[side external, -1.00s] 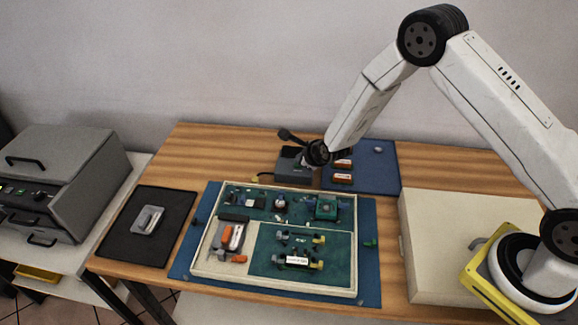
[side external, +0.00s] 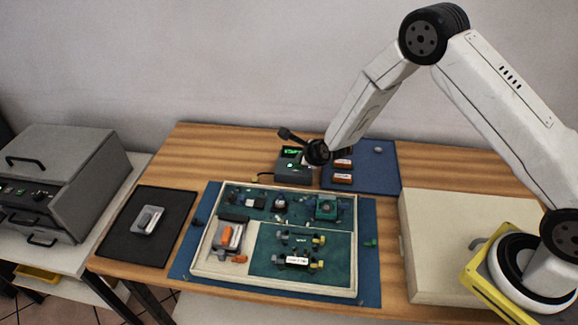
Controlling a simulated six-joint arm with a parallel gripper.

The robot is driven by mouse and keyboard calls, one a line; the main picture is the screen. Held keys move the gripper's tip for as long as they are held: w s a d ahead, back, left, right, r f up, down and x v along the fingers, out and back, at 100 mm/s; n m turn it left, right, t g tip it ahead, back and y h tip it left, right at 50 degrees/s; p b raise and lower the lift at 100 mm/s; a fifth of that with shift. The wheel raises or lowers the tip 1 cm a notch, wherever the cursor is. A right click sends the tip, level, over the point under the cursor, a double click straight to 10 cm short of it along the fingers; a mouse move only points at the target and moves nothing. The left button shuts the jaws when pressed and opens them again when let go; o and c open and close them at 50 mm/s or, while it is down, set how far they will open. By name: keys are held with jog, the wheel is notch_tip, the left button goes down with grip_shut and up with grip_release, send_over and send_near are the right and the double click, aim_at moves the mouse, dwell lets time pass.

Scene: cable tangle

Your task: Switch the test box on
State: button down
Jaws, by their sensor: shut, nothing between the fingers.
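The test box (side external: 291,173) is a dark grey box at the back of the wooden table, left of the blue mat. Its top shows a lit green display and a small green light. My gripper (side external: 306,160) is at the box's upper right side, shut and empty. Its fingers are small and partly hidden by the dark wrist, so I cannot tell whether they touch the box.
A framed tray (side external: 274,294) with green boards and parts lies in front on a blue mat. Orange-and-white blocks (side external: 342,179) lie on the back blue mat (side external: 375,180). A black mat (side external: 119,250) is left, a beige case (side external: 470,225) right. A yellow cable end lies beside the box.

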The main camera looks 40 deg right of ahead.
jog(key=shift+r, duration=0.1)
jog(key=shift+r, duration=2.95)
